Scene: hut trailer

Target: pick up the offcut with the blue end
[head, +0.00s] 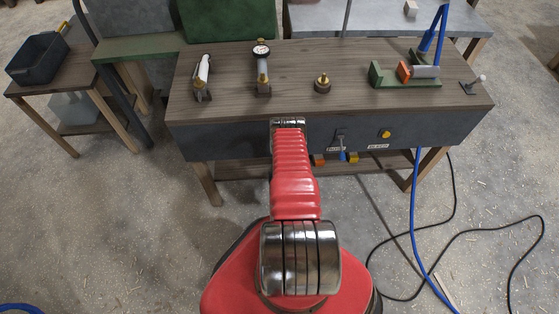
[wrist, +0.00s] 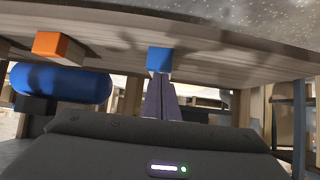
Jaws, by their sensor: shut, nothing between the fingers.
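The offcut with the blue end (wrist: 158,60) lies on the low shelf under the bench. The wrist view looks upside down, with the floor at the top. The blue end also shows small under the bench front in the head view (head: 342,156). My gripper (wrist: 161,80) is shut and empty, its dark fingers pointing at the blue end. The fingertips overlap the edge of the blue end in the picture; I cannot tell whether they touch it. In the head view my gripper is hidden under the bench.
An offcut with an orange end (wrist: 46,45) lies beside it, with a blue cylinder (wrist: 60,83) near that. The bench (head: 220,95) overhangs the shelf. A blue hose (head: 414,215) hangs at right.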

